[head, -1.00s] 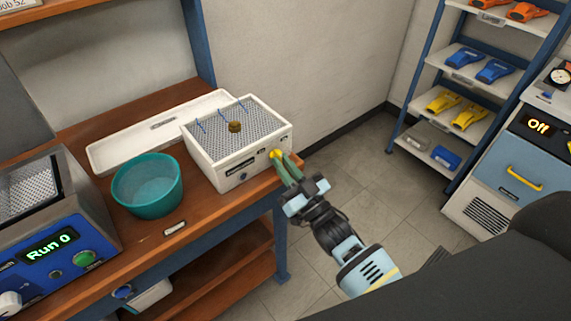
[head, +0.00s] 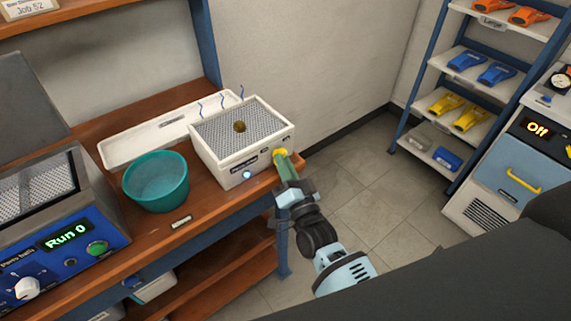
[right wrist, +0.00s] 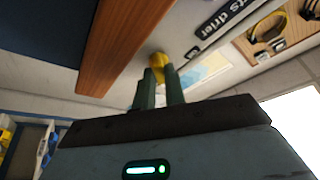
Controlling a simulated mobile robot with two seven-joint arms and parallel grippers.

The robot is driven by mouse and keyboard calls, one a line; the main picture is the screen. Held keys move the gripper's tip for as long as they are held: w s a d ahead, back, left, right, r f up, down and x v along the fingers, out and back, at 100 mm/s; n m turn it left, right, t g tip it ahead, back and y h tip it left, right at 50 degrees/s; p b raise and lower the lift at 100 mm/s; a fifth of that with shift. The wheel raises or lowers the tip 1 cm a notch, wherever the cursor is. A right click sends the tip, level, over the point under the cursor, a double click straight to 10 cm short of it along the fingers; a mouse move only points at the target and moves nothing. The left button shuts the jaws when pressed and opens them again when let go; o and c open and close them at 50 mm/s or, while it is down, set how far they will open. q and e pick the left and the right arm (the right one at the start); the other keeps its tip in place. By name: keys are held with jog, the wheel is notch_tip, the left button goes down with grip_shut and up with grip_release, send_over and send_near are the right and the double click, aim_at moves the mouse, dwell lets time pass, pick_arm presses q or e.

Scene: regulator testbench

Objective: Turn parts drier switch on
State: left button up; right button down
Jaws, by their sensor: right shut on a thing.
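The parts drier (head: 225,174) is a white box with a mesh top at the bench's right end. Its yellow switch knob (head: 279,152) is on the front right; it also shows in the right wrist view (right wrist: 160,62). My right gripper (head: 282,160) is shut on this knob, its green fingers on either side of it in the right wrist view (right wrist: 160,78). A small lamp (head: 247,174) on the drier's front glows bright blue-white. Thin blue streamers (head: 221,98) stand up from the mesh. A small brown-gold part (head: 239,127) lies on the mesh. My left gripper is out of view.
A teal bowl (head: 155,190) stands left of the drier, a white tray (head: 112,152) behind it. A blue machine (head: 75,255) reading "Run 0" is at far left. A shelf rack (head: 462,95) and a machine reading "Off" (head: 530,150) stand right, with open floor between.

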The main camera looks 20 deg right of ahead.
dwell(0.4)
jog(key=c, duration=1.5)
grip_release()
jog(key=shift+o, duration=0.2)
